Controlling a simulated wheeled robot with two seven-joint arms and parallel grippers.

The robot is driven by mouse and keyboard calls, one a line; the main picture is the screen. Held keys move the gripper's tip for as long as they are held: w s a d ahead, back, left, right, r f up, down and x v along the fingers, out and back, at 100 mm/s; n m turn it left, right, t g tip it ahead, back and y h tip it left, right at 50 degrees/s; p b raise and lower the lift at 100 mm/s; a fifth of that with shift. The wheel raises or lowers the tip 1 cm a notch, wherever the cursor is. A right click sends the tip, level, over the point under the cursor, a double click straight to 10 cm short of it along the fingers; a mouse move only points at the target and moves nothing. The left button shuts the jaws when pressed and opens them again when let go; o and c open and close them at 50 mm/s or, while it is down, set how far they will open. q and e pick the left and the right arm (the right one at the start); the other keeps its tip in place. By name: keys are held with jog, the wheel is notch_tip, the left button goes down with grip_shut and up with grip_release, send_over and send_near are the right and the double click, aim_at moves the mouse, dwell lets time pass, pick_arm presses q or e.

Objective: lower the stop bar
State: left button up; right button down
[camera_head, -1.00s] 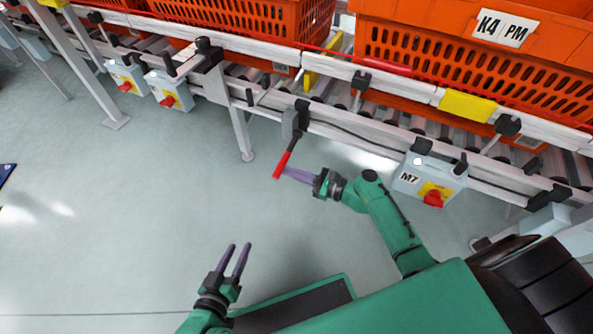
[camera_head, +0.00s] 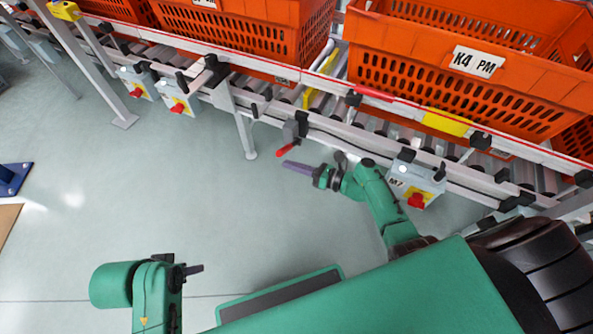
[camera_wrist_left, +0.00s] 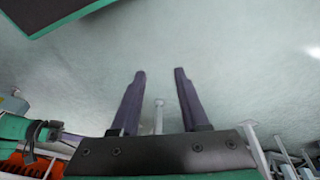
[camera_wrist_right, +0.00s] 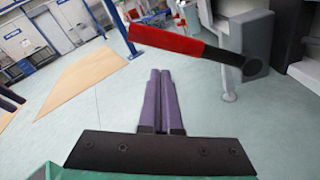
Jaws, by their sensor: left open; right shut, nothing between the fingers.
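A lever with a red handle (camera_head: 288,148) hangs on a grey mount at the near side of the conveyor in the head view. In the right wrist view its red grip (camera_wrist_right: 170,38) lies across, just past my fingertips, with a black joint at its right end. My right gripper (camera_head: 285,163) is shut and empty beside the handle; its fingers (camera_wrist_right: 160,72) show a gap to it. A yellow bar (camera_head: 320,80), perhaps the stop bar, stands between two totes. My left gripper (camera_head: 200,268) is low at the left, open and empty in its wrist view (camera_wrist_left: 160,72).
Orange totes (camera_head: 460,95) stand on the roller conveyor, one labelled K4 PM. A grey M7 switch box (camera_head: 415,182) with a red knob hangs right of the lever. A conveyor leg (camera_head: 246,135) stands left of it. The floor in front is clear.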

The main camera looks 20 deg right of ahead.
pick_arm(q)
jog(key=shift+g+y, duration=0.4)
jog(key=shift+g, duration=0.2)
jog(key=shift+s+a+f+p, duration=0.1)
jog(key=shift+a+f+p, duration=0.2)
jog(key=shift+f, duration=0.35)
jog(key=shift+s+a+f+p, duration=0.1)
jog(key=shift+a+f+p, duration=0.2)
jog(key=shift+f, duration=0.3)
jog(key=shift+s+a+f+p, duration=0.1)
jog(key=shift+a+f+p, duration=0.2)
jog(key=shift+f, duration=0.35)
pick_arm(e)
jog(key=shift+w+d+r+m, duration=0.15)
jog(key=shift+r+m, duration=0.1)
jog(key=shift+r, duration=0.3)
jog(key=shift+w+d+r+m, duration=0.15)
jog(key=shift+r+m, duration=0.1)
jog(key=shift+r, duration=0.3)
pick_arm(q)
jog(key=shift+d, duration=0.15)
